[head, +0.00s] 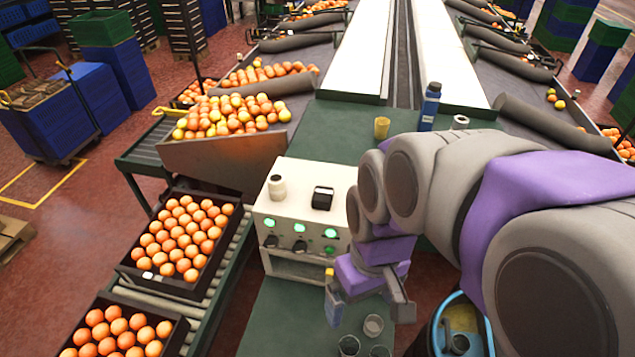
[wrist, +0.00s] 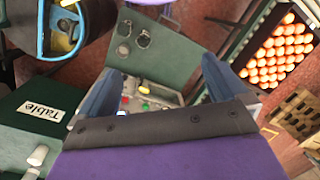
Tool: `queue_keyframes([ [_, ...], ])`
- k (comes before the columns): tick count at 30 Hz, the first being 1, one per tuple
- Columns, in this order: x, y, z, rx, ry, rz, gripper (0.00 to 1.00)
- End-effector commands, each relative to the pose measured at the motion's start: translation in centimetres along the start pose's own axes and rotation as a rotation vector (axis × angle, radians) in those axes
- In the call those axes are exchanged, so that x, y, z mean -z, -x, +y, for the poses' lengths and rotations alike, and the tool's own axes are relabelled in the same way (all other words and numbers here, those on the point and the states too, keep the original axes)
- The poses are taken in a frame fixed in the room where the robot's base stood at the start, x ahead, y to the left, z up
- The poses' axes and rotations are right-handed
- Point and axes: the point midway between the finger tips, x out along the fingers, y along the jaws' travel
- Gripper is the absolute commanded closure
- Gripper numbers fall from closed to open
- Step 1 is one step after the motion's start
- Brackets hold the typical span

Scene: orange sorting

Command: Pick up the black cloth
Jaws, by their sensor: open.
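I cannot make out a black cloth for certain in either view. A small black item (head: 322,197) with a pale face sits on top of the white control box (head: 290,215); it looks boxy, and I cannot tell whether it is cloth. My gripper (head: 368,300) is open, in front of the control box and above the green table (head: 275,325). In the wrist view my gripper (wrist: 157,82) has its two fingers wide apart, with nothing held between them. Part of the control box shows between the fingers, with lit buttons.
Several clear cups (head: 373,326) stand below my gripper. A blue bin (head: 437,325) is to their right. A white jar (head: 277,187) shares the box top. A yellow cup (head: 381,128) and blue bottle (head: 430,107) stand behind. Orange crates (head: 134,272) line the left conveyor.

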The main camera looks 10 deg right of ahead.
Motion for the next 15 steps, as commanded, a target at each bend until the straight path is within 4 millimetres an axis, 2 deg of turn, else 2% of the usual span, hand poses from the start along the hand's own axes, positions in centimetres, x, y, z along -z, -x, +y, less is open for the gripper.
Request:
queue_keyframes([
  [1,1.8,0.8,0.1,0.016,0.052,0.009,0.0],
  [6,7.7,3.0,0.5,0.064,0.238,0.064,0.0],
  [15,17.7,5.5,3.0,0.126,0.518,0.177,0.0],
])
